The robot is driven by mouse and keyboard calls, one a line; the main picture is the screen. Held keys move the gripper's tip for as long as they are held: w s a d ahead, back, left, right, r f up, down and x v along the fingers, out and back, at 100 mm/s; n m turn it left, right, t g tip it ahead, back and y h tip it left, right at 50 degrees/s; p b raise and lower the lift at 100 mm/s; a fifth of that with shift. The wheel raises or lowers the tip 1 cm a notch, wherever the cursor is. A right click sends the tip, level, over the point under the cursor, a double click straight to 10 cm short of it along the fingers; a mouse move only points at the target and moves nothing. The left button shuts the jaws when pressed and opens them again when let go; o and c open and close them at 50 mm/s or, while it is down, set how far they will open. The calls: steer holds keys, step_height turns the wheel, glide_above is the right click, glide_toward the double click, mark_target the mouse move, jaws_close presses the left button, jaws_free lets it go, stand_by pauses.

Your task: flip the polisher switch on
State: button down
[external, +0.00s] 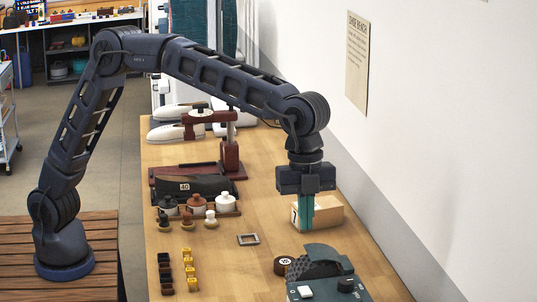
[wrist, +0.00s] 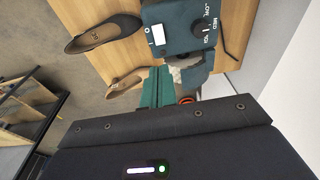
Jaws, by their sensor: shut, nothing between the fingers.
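The polisher is a dark teal machine at the near end of the bench in the external view (external: 322,279), with a white switch (external: 305,291) and a dark knob (external: 346,285). In the wrist view the polisher (wrist: 178,12) shows its white rocker switch (wrist: 158,34) between small marks, beside a black speed knob (wrist: 199,29). Which way the rocker is tilted is unclear. My gripper (external: 304,226) has teal fingers pointing down, shut and empty, farther back along the bench than the polisher. Its fingers (wrist: 158,76) show below the polisher in the wrist view, apart from the switch.
A cardboard box (external: 328,213) stands just behind my fingers. A dark round tin (external: 284,265) sits beside the polisher, and a metal buckle (external: 248,239) lies to the left. A white wall (external: 440,140) bounds the right.

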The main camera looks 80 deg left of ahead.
mark_target(307, 292)
steer(key=shift+d+f, duration=0.1)
steer(key=shift+d, duration=0.15)
steer(key=f, duration=0.4)
steer(key=d+f, duration=0.1)
steer(key=f, duration=0.4)
steer(key=d+f, duration=0.1)
steer(key=f, duration=0.3)
steer(key=shift+f, duration=0.4)
